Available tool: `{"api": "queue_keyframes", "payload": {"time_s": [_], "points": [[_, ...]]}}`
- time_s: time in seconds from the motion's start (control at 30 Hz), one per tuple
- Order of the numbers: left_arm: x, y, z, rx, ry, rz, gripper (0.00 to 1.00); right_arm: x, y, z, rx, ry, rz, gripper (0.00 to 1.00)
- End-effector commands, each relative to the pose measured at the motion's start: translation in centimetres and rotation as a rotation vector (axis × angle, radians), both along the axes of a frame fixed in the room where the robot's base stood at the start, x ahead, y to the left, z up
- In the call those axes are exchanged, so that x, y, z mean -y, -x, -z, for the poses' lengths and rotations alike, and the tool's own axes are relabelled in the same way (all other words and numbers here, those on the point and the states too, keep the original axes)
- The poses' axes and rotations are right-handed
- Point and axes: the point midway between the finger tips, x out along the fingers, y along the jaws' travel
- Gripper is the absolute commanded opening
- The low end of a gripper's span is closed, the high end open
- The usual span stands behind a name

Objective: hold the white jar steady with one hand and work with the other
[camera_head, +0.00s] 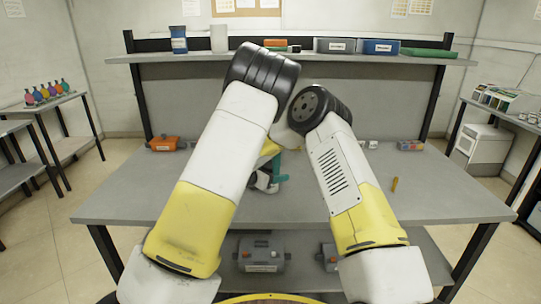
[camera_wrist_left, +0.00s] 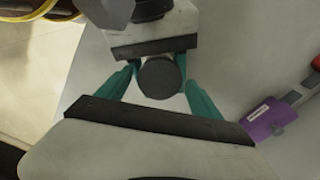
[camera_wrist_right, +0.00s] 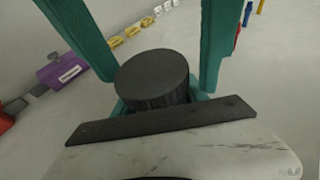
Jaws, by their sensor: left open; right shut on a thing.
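A dark, round, lid-like top (camera_wrist_left: 160,78) sits between the two facing grippers in the left wrist view. It also shows as a short black cylinder in the right wrist view (camera_wrist_right: 152,80). In the head view my arms hide most of this spot, leaving some teal fingers (camera_head: 280,178) visible.
The grey table (camera_head: 120,205) is clear at its front left. An orange box (camera_head: 167,144) lies at the back left, a yellow piece (camera_head: 394,184) at the right. A purple box (camera_wrist_right: 63,71) is near the grippers. The rear shelf (camera_head: 170,58) holds a white cylinder (camera_head: 219,38) and boxes.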

Motion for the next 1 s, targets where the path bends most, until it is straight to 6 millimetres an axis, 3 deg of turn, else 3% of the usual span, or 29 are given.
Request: {"api": "queue_keyframes", "payload": {"time_s": [0.2, 0.23, 0.57, 0.77, 1.0], "points": [[-0.02, 0.01, 0.04, 0.0, 0.0, 0.0, 0.75, 0.0, 0.0, -0.02, 0.0, 0.0, 0.0, 0.0], [-0.01, 0.0, 0.03, 0.0, 0.0, 0.0, 0.72, 0.0, 0.0, -0.02, 0.0, 0.0, 0.0, 0.0], [-0.02, 0.0, 0.01, 0.0, 0.0, -0.001, 0.09, 0.0, 0.0, -0.01, 0.0, 0.0, 0.0, 0.0], [-0.02, -0.01, -0.05, 0.001, 0.002, -0.131, 0.09, 0.0, 0.0, -0.01, 0.0, 0.0, 0.0, 0.0], [-0.05, -0.03, -0.11, 0.002, 0.002, -0.6, 0.09, 0.01, 0.01, 0.0, 0.0, 0.0, 0.0, 0.0]]}}
